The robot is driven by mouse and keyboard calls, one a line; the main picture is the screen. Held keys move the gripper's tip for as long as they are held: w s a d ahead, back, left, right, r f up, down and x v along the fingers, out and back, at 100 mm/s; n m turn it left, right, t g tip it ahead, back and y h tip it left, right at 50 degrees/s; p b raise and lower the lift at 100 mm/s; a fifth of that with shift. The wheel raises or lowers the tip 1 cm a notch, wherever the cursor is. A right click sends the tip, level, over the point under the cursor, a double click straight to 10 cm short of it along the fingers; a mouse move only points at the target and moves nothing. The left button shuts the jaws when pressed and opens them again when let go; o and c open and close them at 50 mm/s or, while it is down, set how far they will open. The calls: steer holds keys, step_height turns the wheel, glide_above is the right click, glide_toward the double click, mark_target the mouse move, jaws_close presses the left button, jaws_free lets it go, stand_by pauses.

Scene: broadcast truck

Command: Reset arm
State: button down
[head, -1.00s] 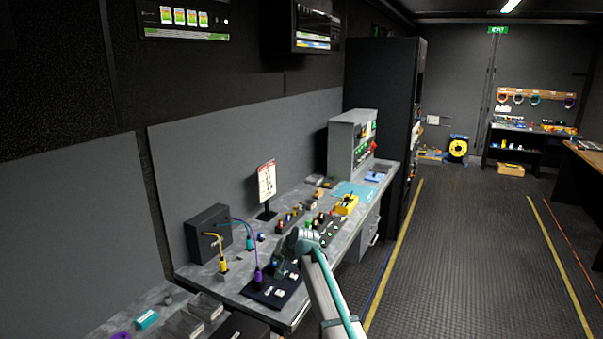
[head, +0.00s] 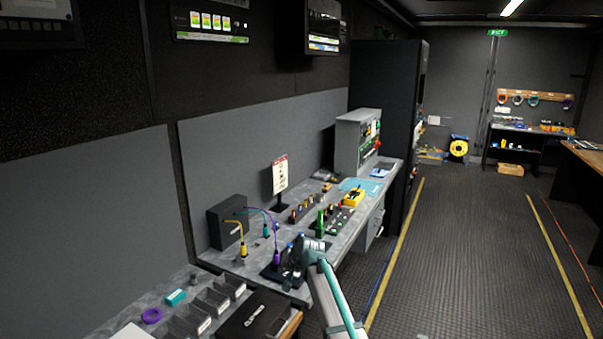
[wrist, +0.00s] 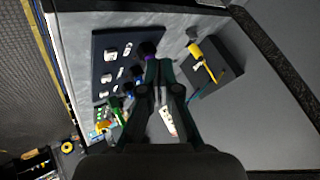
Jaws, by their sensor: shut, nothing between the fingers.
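My arm reaches over the bench (head: 262,238) in the head view, with my gripper (head: 291,270) over its near part. In the wrist view my gripper (wrist: 158,64) has its fingers together and empty. A purple plug (wrist: 149,47) shows by the fingertips; I cannot tell whether they touch. It stands on or beside a dark panel with white fittings (wrist: 111,52). In the head view the purple plug (head: 277,258) has a thin cable arching to a black box (head: 227,222). A yellow plug (head: 243,249) stands in front of that box.
A sign on a stand (head: 280,174), a yellow device (head: 353,199) and a grey control cabinet (head: 352,146) stand farther along the bench. Dark trays (head: 213,300) and a purple ring (head: 151,315) lie nearer. The aisle floor (head: 470,250) on the right is clear.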

steer(key=s+d+f+g+h, duration=0.2)
steer(key=s+d+f+g, duration=0.1)
steer(key=s+d+f, duration=1)
steer(key=s+d+f+g+h, duration=0.1)
steer(key=s+d+f, duration=0.3)
steer(key=s, duration=0.5)
steer(key=s+d+f+n+g+h, duration=0.1)
steer(key=s+d+f+g, duration=0.2)
steer(key=s, duration=0.5)
steer(key=s+d+f+h, duration=0.1)
steer(key=s+d+f, duration=0.35)
steer(key=s, duration=0.45)
steer(key=s+f+g+b, duration=0.6)
steer(key=s+f+b, duration=0.4)
steer(key=s+f, duration=1.7)
steer(key=shift+s+a+f+g, duration=0.3)
steer(key=shift+s+a, duration=0.1)
